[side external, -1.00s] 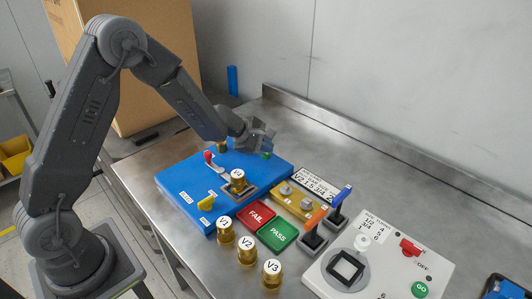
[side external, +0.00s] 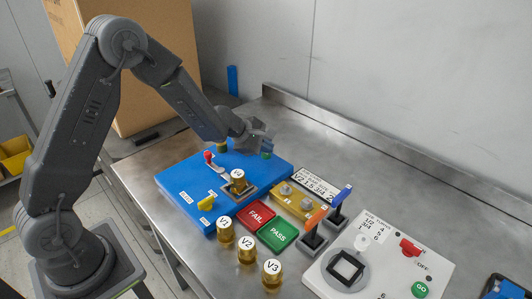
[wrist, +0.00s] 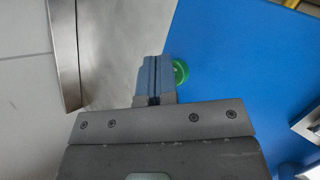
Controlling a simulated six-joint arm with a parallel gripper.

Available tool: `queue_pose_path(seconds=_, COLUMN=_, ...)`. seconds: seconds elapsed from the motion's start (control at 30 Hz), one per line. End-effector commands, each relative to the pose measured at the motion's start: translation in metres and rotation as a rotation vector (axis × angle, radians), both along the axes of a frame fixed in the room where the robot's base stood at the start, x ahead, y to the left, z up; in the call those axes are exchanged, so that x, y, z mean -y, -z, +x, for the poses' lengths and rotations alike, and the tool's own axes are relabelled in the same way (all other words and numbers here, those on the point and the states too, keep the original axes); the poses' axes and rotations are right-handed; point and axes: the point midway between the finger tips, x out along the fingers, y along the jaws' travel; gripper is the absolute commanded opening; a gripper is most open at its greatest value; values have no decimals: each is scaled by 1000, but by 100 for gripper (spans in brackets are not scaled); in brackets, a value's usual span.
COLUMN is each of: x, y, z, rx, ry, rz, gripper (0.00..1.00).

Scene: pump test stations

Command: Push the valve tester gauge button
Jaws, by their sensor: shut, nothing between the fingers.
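The blue valve tester (side external: 178,188) lies on the metal bench, with the V4 brass valve (side external: 238,181) standing in its fixture. A green button (side external: 267,155) is near its far right corner; it also shows in the wrist view (wrist: 181,72). My gripper (side external: 266,146) is shut and empty, over that corner close to the button. In the wrist view my shut fingers (wrist: 154,60) are just left of the green button and overlap its edge. I cannot tell whether they touch it.
A red-knobbed lever (side external: 209,156) and a yellow handle (side external: 206,203) are on the tester. Red FAIL (side external: 257,215) and green PASS (side external: 278,234) pads lie in front, near brass valves V1 (side external: 225,230), V2 (side external: 246,250) and V3 (side external: 271,272). The back right bench is clear.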

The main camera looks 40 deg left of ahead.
Motion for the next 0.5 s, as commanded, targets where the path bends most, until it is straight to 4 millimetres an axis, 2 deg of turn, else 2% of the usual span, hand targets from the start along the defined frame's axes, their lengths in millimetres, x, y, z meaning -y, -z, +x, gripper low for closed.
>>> queue_pose_path(seconds=0.17, x=0, y=-2, z=0, rx=1, ry=-1, rz=0, gripper=0)
queue_pose_path(seconds=0.5, x=-1, y=-33, z=0, rx=4, ry=-1, rz=1, gripper=0)
